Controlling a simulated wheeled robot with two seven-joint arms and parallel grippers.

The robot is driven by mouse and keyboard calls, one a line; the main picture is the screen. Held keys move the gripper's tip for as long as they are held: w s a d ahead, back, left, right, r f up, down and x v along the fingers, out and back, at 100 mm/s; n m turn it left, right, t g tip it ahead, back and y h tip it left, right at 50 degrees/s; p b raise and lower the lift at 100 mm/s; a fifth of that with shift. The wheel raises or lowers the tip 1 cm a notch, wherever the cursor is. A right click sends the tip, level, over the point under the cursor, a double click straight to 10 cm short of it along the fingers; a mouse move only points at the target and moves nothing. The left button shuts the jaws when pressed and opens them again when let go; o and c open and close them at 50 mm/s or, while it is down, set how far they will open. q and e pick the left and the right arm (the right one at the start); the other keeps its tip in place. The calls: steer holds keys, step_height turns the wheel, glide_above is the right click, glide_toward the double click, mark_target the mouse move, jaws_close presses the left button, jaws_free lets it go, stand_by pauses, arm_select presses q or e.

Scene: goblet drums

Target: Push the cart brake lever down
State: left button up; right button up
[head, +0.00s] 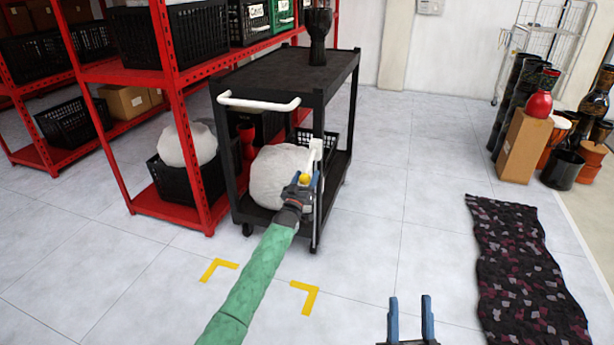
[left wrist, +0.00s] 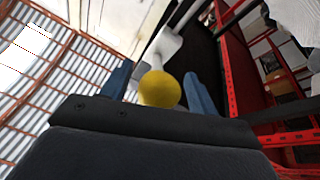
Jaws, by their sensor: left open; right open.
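The black cart (head: 284,72) stands beside the red shelving, with a white handle (head: 258,102) across its near end. The brake lever is a white upright bar (head: 316,158) at the cart's near right corner, with a yellow knob (head: 305,178) beside it. My left gripper (head: 306,180) is open at the knob. In the left wrist view the yellow knob (left wrist: 159,89) sits between the two blue fingers, with the white lever part (left wrist: 163,47) behind it. Whether the fingers touch the knob I cannot tell. My right gripper (head: 411,312) is open and empty over the floor at the bottom.
Red shelving (head: 180,130) with black crates stands left of the cart. A white sack (head: 280,175) lies on the cart's lower shelf, and a dark goblet drum (head: 318,38) stands on top. A patterned rug (head: 520,270) lies at right. The floor between is clear.

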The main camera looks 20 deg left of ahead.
arm_select(q)
steer(key=v, duration=0.6)
steer(key=shift+s+p, duration=0.25)
steer(key=shift+p, duration=0.05)
arm_select(e)
step_height(320, 180, down, 8)
steer(key=w+a+g, duration=0.1)
steer(key=w+g, duration=0.1)
steer(key=shift+w+r+g+h, duration=0.15)
steer(key=shift+w+g+h, duration=0.2)
steer(key=shift+g+h, duration=0.05)
